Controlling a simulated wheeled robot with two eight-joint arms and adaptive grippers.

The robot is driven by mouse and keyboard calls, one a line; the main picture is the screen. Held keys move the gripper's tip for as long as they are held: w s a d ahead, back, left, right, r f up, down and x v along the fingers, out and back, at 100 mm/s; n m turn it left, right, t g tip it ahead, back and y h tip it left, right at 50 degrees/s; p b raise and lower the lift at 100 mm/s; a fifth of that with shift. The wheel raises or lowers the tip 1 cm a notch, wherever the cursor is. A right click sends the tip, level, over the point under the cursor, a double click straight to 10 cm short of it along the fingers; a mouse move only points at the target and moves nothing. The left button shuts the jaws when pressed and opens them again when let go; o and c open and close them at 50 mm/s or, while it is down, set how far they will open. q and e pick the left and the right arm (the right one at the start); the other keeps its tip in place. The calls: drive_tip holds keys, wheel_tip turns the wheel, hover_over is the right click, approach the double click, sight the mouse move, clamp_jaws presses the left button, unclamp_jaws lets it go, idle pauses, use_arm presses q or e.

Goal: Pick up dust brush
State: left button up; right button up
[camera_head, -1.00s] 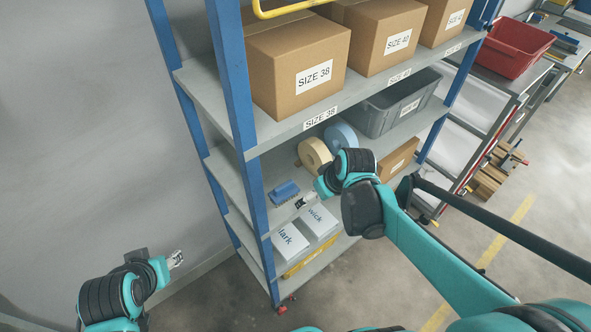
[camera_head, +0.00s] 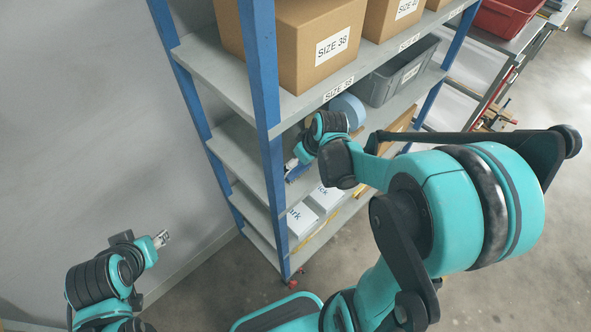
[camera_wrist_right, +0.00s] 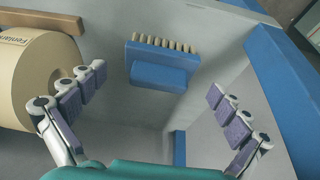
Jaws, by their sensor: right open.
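The dust brush is a blue block with a row of pale bristles. In the right wrist view the brush (camera_wrist_right: 158,70) lies on the grey shelf, ahead of and between the spread fingers of my right gripper (camera_wrist_right: 157,84). The fingers are open, empty and apart from it. In the head view my right gripper (camera_head: 291,164) is inside the rack at the brush's shelf, and only a blue part of the brush (camera_head: 299,173) shows beside it. My left gripper (camera_head: 162,239) hangs clear of the rack at lower left; its jaws are too small to read.
A beige roll (camera_wrist_right: 30,80) stands close beside my right gripper's left finger. A blue rack post (camera_wrist_right: 285,100) is close on the right. A blue roll (camera_head: 348,108) and grey bin (camera_head: 402,85) are farther along the rack. Boxes (camera_head: 320,50) stand on the shelf above.

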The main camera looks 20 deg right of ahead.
drive_tip(key=b+x, duration=0.1)
drive_tip(key=x, duration=0.2)
drive_tip(key=shift+w+f, duration=0.15)
drive_tip(key=shift+f, duration=0.15)
drive_tip(key=shift+c, duration=0.3)
drive_tip(key=c, duration=1.1)
drive_tip(key=shift+r, duration=0.5)
drive_tip(key=p+v, duration=0.2)
drive_tip(key=v, duration=0.1)
drive_tip(key=shift+w+a+r, duration=0.1)
drive_tip(key=shift+w+a, duration=0.05)
drive_tip(key=shift+w, duration=0.15)
drive_tip(key=s+d+p, duration=0.1)
drive_tip(key=s+d, duration=0.1)
drive_tip(key=s, duration=0.6)
drive_tip(key=s+d+p, duration=0.1)
drive_tip(key=s+d, duration=0.2)
drive_tip(key=s, duration=0.6)
drive_tip(key=shift+f, duration=0.2)
